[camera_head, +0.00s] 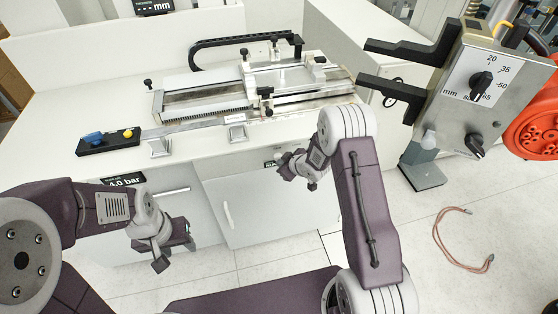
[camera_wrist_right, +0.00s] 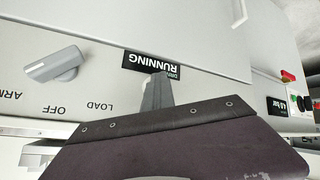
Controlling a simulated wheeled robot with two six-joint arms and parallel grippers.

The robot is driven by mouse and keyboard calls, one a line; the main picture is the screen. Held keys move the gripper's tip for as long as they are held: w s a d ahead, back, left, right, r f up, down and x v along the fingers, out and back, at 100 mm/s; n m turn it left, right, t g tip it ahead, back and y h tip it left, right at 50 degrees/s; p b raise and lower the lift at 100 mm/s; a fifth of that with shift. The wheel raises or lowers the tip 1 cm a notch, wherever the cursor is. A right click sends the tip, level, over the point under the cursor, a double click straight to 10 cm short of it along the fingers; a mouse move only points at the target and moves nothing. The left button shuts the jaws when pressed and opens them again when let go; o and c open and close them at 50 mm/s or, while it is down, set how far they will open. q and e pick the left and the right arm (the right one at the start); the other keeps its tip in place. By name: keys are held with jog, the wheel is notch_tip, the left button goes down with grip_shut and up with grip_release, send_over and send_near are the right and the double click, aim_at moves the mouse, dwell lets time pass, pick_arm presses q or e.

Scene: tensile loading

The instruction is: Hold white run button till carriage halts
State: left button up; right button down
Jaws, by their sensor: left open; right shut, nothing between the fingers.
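The carriage and its rails (camera_head: 265,80) sit on the white bench top in the head view. My right gripper (camera_head: 287,163) is shut and empty at the bench's front panel, beside a small black label (camera_head: 270,163). In the right wrist view its closed fingers (camera_wrist_right: 158,92) reach the grey panel beside a black sign (camera_wrist_right: 152,66) whose upside-down text includes "RUNNING". My left gripper (camera_head: 175,250) is open and empty, low in front of the cabinet.
A grey selector knob (camera_wrist_right: 54,64) has ARM, OFF and LOAD marks around it. A "4.0 bar" display (camera_head: 123,181) is on the bench front. A black tray (camera_head: 108,141) with blue and yellow pieces lies at the bench's left.

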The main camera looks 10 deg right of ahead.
jog(key=shift+s, duration=0.9)
jog(key=s+b, duration=0.1)
jog(key=s, duration=0.4)
jog(key=shift+d, duration=0.1)
dwell(0.3)
